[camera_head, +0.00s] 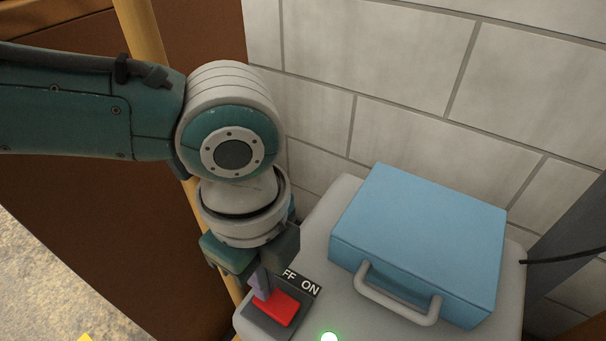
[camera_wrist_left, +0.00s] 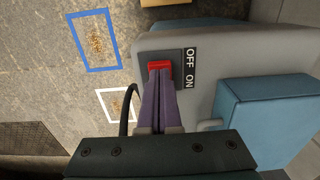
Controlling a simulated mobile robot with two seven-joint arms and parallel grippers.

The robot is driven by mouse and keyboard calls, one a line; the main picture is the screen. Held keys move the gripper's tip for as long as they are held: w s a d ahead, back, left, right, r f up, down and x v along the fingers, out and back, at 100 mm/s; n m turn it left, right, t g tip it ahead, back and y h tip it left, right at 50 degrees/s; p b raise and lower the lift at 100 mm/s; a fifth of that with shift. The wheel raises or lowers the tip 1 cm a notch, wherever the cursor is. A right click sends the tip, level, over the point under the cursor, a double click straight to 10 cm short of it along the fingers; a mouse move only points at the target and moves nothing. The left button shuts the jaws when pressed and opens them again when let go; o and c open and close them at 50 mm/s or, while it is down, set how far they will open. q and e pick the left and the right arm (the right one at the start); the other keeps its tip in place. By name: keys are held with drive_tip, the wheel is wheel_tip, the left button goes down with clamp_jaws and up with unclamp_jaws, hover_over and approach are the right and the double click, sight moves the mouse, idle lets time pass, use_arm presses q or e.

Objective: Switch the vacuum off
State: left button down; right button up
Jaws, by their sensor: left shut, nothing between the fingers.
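The vacuum (camera_head: 345,300) is a light grey body with a blue box and a grey handle on top; its grey body also shows in the wrist view (camera_wrist_left: 215,60). A red switch (camera_head: 282,309) sits in a dark plate beside an OFF/ON label (camera_head: 300,283). A green light (camera_head: 329,337) glows near it. My left gripper (camera_head: 262,289) is shut and empty. Its purple fingertips (camera_wrist_left: 158,76) are right at the red switch, also in the wrist view (camera_wrist_left: 158,66), towards its OFF end. They partly hide it; I cannot tell whether they touch. My right gripper is not in view.
The blue box (camera_head: 420,230) stands on the vacuum close to my gripper, with its handle (camera_head: 392,303) sticking out. A pale block wall (camera_head: 410,70) is behind.

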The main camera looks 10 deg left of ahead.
use_arm(q)
drive_tip(key=shift+f+b, duration=0.4)
drive_tip(key=shift+f, duration=0.2)
drive_tip(key=shift+r, duration=0.1)
wheel_tip(320, 180, up, 7)
drive_tip(key=p, duration=0.7)
drive_tip(key=shift+p, duration=0.4)
